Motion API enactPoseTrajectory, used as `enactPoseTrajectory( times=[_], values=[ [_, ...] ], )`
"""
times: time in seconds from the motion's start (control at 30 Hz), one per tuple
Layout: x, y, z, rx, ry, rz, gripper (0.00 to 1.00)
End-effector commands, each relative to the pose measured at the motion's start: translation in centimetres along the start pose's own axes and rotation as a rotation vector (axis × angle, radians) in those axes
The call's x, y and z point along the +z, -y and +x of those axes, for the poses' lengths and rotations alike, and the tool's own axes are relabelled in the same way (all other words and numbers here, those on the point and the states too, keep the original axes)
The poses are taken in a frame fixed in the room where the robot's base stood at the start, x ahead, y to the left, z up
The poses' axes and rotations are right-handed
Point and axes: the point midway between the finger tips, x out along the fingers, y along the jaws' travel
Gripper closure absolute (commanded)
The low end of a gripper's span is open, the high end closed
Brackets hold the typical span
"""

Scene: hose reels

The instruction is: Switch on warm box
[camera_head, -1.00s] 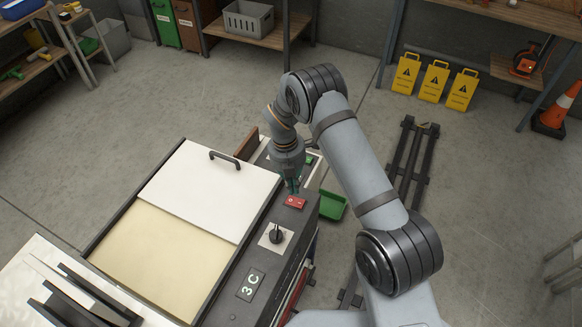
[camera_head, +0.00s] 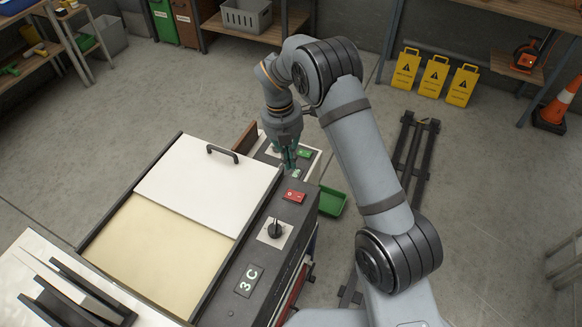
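The warm box (camera_head: 120,222) stands at lower left with a white sliding lid (camera_head: 205,185) over its far part. The near part shows a cream surface. Its dark control strip along the right side carries a red switch (camera_head: 294,196) with white marks, a black knob (camera_head: 275,230) on a white plate, and a lit display (camera_head: 249,280) reading 3C. My gripper (camera_head: 290,169) points down over the strip, just beyond the red switch and apart from it in the picture. The fingers look close together and empty; their gap is too small to judge.
A green switch (camera_head: 305,153) sits on a panel beyond the gripper. A green tray (camera_head: 331,201) lies to the right of the box. Yellow warning signs (camera_head: 434,74), an orange cone (camera_head: 558,104) and shelves stand farther back. Open floor lies at left.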

Motion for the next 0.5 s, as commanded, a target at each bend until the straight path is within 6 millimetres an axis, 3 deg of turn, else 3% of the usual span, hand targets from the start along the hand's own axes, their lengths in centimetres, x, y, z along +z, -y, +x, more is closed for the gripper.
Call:
enactPoseTrajectory(
  times=[0.1, 0.5],
  values=[
    [0.3, 0.2, 0.8, 0.003, 0.004, 0.000, 1.00],
    [0.0, 1.0, -0.4, -0.001, 0.000, 0.001, 1.00]
  ],
)
